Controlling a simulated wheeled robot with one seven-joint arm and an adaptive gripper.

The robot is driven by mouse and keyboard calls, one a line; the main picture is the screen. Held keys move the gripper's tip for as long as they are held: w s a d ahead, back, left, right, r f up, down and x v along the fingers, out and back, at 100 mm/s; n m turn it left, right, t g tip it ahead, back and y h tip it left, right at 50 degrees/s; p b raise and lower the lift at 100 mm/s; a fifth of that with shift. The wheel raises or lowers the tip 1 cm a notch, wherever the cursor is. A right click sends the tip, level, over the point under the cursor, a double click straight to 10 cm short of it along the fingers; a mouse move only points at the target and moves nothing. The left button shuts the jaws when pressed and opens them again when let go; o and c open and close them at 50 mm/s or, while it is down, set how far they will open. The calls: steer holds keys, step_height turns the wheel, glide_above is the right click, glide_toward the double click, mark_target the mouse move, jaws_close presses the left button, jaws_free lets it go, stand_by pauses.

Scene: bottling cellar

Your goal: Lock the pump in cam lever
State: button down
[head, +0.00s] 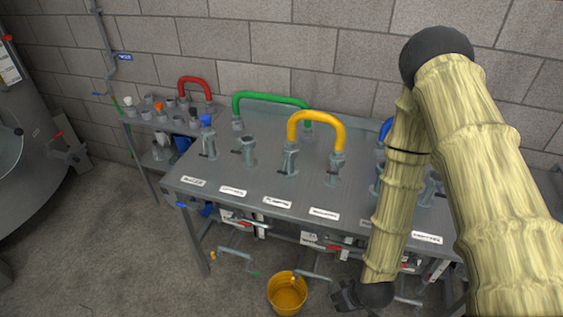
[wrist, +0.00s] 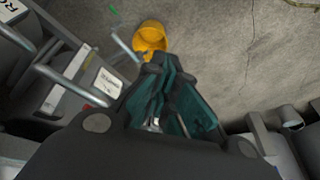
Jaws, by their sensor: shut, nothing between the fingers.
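A steel panel table (head: 262,163) carries several upright pipe ports with small dark cam levers. Ports show at the left (head: 208,145), beside it (head: 248,152), and under the yellow bend's two ends (head: 290,160) and (head: 335,168). White labels (head: 277,202) run along the front edge; their words are too small to read surely, so I cannot tell which port is pump in. My arm hides part of the right-hand ports. My gripper (head: 345,295) is low in front of the table, below its top, shut and empty. Its teal-padded fingers (wrist: 165,88) point toward the floor in the wrist view.
A yellow bucket (head: 287,291) stands on the floor left of my gripper; it also shows in the wrist view (wrist: 152,39). Pipes and valves hang under the table front. A green bend (head: 270,97) stands behind the yellow bend (head: 316,122). Floor at left is clear.

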steer(key=w+a+r+n+t+y, duration=0.2)
steer(key=w+a+r+n, duration=0.2)
steer(key=w+r, duration=0.5)
steer(key=w+a+r+n+t+y, duration=0.15)
steer(key=w+a+r+n, duration=0.3)
steer(key=w+r, duration=0.45)
steer(key=w+a+r+n+t+y, duration=0.2)
steer(key=w+a+r+n, duration=0.25)
steer(key=w+r, duration=0.5)
steer(key=w+a+f+p, duration=0.3)
steer(key=w+f+p, duration=0.2)
steer(key=w+f, duration=0.3)
steer(key=shift+a+f, duration=0.2)
steer(key=shift+a, duration=0.15)
steer(key=shift+s+f+h, duration=0.1)
steer(key=shift+f+h, duration=0.1)
steer(key=shift+h, duration=0.05)
steer(key=shift+f+t+b, duration=0.15)
steer(key=shift+t+b, duration=0.1)
steer(key=shift+b, duration=0.45)
